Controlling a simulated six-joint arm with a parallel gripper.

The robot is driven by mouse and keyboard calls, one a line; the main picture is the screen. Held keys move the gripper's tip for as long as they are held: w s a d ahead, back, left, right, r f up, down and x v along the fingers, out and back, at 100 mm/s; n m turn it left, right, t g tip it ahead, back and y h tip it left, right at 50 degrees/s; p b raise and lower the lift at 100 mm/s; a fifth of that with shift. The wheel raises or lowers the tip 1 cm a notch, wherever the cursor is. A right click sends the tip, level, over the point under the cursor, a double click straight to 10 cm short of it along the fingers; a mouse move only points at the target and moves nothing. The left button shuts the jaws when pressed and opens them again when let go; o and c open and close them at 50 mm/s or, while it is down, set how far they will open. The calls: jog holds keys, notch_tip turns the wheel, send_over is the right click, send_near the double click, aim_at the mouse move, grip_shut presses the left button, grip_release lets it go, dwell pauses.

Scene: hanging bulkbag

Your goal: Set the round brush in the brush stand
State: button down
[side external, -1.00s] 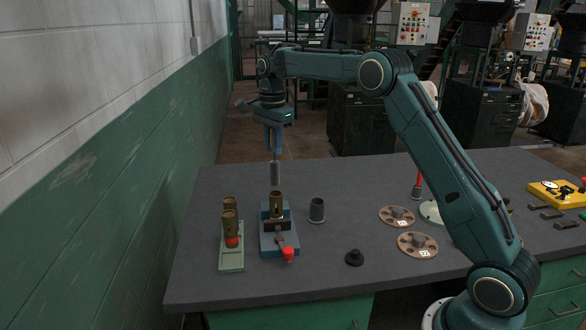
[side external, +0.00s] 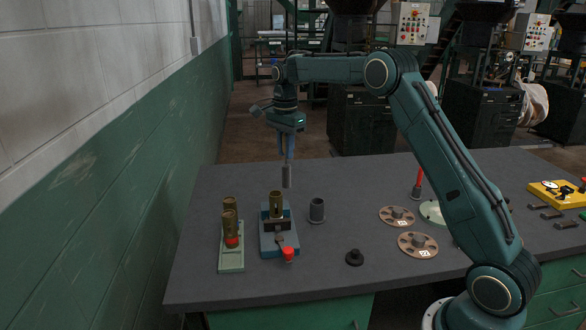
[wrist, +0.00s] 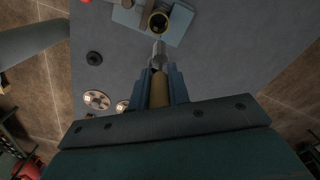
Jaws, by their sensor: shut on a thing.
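My gripper (side external: 289,152) is shut on the round brush and holds it upright above the far part of the table. The brush's grey cylindrical head (side external: 287,177) hangs below the fingers. In the wrist view the tan handle (wrist: 159,90) lies between the blue fingers and the grey head (wrist: 158,52) points away from them. A dark grey open cup, apparently the brush stand (side external: 317,211), stands on the table below and to the right of the brush. I cannot make out the stand in the wrist view.
A blue fixture (side external: 279,240) holds an upright brass tube (side external: 276,205) and has a red-knobbed lever. A pale green tray (side external: 231,261) with brass tubes stands left of it. A black knob (side external: 354,257) and brown discs (side external: 417,244) lie to the right. The wall is at left.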

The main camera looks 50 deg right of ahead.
jog(key=s+d+f, duration=0.5)
jog(key=d+f, duration=0.1)
jog(key=d, duration=0.3)
jog(key=shift+s+f, duration=0.15)
jog(key=shift+f, duration=0.3)
notch_tip(320, 180, down, 7)
dwell(0.7)
dwell(0.5)
jog(key=c, duration=1.3)
grip_release()
jog(key=shift+o, duration=0.2)
